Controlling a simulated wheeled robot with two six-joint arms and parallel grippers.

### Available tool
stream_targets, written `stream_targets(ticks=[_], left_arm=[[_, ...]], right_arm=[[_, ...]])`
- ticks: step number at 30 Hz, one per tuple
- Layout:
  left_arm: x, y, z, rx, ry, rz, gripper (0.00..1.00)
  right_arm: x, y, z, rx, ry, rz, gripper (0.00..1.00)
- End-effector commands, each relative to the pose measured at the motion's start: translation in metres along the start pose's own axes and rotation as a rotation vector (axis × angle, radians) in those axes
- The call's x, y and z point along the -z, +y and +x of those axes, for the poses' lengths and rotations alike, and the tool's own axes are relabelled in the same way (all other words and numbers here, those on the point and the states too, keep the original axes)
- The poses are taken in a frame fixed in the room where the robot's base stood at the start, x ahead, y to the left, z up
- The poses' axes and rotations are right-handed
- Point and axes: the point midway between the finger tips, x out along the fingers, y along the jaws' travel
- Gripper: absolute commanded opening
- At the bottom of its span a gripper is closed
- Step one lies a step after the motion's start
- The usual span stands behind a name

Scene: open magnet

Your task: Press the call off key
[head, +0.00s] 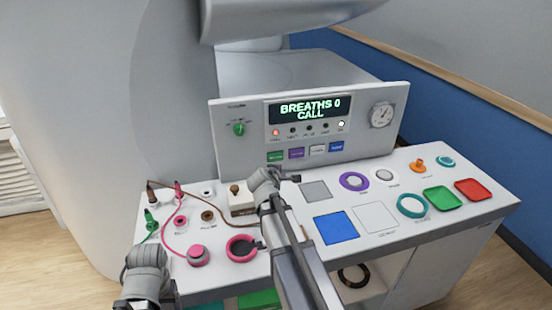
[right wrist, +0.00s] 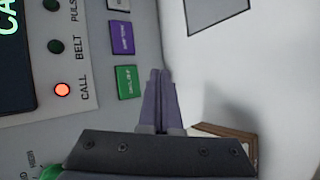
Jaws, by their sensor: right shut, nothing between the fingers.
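The call off key is the green key (head: 276,157) at the left end of the key row on the upright panel. It shows larger in the right wrist view (right wrist: 127,82), left of my fingers. My right gripper (head: 296,178) is shut and empty, in front of and below the key row. Its closed fingers (right wrist: 161,73) show beside the green key, apart from it in the picture. The display (head: 310,109) reads "BREATHS 0 CALL". The CALL lamp (right wrist: 62,90) glows red. My left arm is at the bottom left; its fingers cannot be made out.
Purple (head: 296,153), white (head: 317,150) and blue (head: 337,146) keys continue the row. A wooden-knobbed box (head: 240,199) stands left of my right gripper. The desk top also holds coloured rings, trays and cables. A dial gauge (head: 382,115) is at the panel's right.

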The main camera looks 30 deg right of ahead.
Motion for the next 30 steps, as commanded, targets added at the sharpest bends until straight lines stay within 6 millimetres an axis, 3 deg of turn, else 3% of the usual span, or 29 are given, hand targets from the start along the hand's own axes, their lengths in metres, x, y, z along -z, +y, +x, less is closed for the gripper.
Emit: stream_targets(ticks=[15,30], left_arm=[[0.000,0.000,0.000,0.000,0.000,0.000,0.72],[0.000,0.000,0.000,0.000,0.000,0.000,0.72]], right_arm=[[0.034,0.034,0.046,0.000,0.000,0.000,0.00],[0.035,0.036,0.049,0.000,0.000,0.000,0.00]])
